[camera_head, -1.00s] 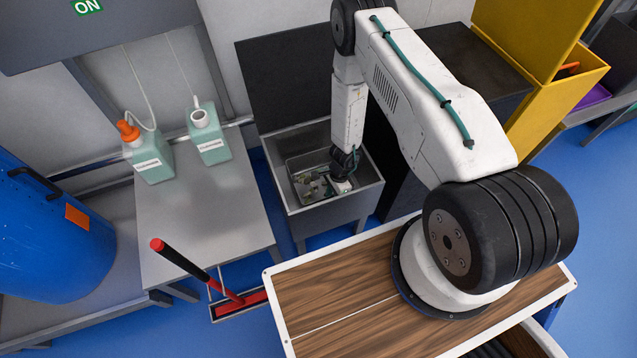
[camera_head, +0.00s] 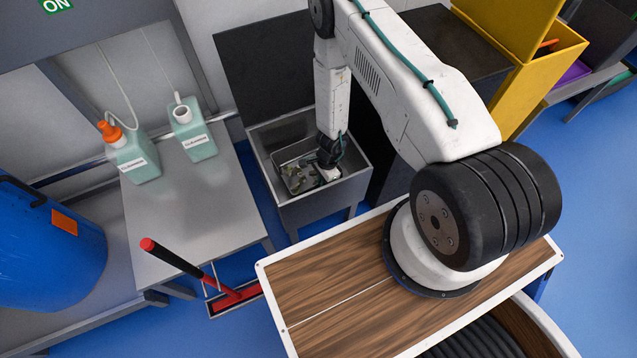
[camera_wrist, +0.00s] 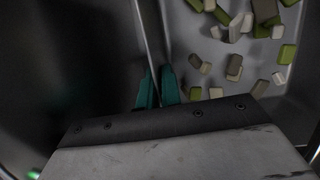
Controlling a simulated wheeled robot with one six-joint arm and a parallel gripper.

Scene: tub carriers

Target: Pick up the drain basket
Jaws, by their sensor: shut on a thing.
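The drain basket (camera_head: 278,160) is a grey metal basket with several green, tan and pale pieces in it. It sits within the sink (camera_head: 304,201) in the head view. In the wrist view its bare floor (camera_wrist: 184,45) and thin wall show, with loose pieces at the right. My gripper (camera_head: 328,174) reaches down into the sink at the basket's right side. In the wrist view the teal fingers of my gripper (camera_wrist: 157,88) are shut on the basket's thin wall. I cannot tell whether the basket is clear of the sink's bottom.
A steel table (camera_head: 190,225) with two green bottles (camera_head: 135,157) (camera_head: 193,138) stands left of the sink. A red-headed squeegee (camera_head: 236,297) leans in front of it. A blue barrel (camera_head: 45,250) is at far left. A yellow bin (camera_head: 548,75) stands at right.

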